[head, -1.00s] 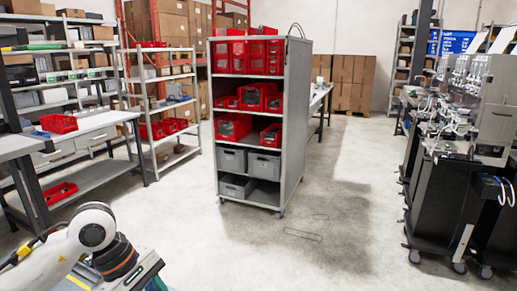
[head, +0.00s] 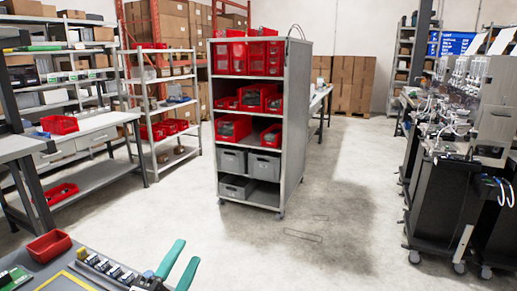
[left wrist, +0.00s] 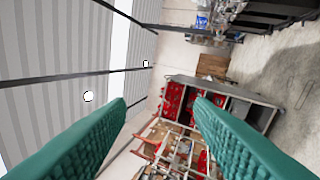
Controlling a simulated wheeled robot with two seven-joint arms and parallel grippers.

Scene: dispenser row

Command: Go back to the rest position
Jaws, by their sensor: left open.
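The left gripper (head: 187,252) shows in the head view at the bottom, left of the middle. Its two teal fingers point up and to the right, spread apart, with nothing between them. In the left wrist view the ribbed teal fingers (left wrist: 158,98) stand wide apart and empty. That view is turned on its side and shows the ceiling and distant shelves beyond the fingers. My right gripper is in neither view.
A grey surface with a red bin (head: 48,245) lies at the bottom left. A grey shelf unit (head: 293,130) with red and grey bins stands ahead. Benches line the left; dark machine carts (head: 440,210) stand right. The floor (head: 350,240) between is clear.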

